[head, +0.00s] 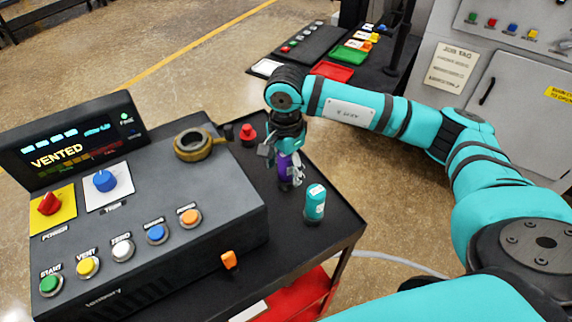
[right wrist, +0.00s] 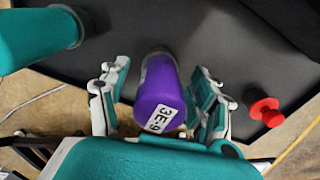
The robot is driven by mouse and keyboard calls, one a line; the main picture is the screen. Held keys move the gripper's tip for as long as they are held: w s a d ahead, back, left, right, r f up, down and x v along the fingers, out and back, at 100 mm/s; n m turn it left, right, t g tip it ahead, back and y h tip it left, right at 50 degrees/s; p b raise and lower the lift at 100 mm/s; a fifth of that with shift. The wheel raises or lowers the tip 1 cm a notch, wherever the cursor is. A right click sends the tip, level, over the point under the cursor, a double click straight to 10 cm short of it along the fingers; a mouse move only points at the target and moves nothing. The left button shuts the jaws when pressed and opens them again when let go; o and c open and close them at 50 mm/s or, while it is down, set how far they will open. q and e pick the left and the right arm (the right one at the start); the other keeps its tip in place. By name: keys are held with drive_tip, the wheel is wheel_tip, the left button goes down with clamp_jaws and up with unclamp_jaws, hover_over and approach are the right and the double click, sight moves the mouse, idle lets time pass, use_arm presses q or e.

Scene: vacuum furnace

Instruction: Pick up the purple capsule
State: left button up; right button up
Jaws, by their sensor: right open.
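The purple capsule (head: 284,170) stands on the dark cart top to the right of the control console, partly hidden by my right gripper (head: 291,168). In the right wrist view the purple capsule (right wrist: 158,88) shows a white label reading "3E-9". It lies between the two fingers of my right gripper (right wrist: 160,78), which are open, with a visible gap on each side. My left gripper is not in view.
A teal capsule (head: 315,203) stands close by, nearer the cart's front right edge. A red knob-like piece (head: 247,134) and a brass ring (head: 193,145) are behind and to the left. The console (head: 170,235) fills the cart's left side.

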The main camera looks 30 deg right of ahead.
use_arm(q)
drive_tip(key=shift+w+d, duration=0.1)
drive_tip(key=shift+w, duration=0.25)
use_arm(e)
clamp_jaws()
drive_tip(key=shift+w+r+b, duration=0.1)
drive_tip(key=shift+r+b, duration=0.3)
drive_tip(key=shift+r, duration=0.15)
wheel_tip(320, 180, up, 8)
drive_tip(key=b, duration=0.2)
drive_tip(key=shift+f+b, duration=0.2)
drive_tip(key=shift+b, duration=0.15)
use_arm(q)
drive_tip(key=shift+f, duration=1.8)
use_arm(e)
drive_tip(key=shift+r, duration=0.7)
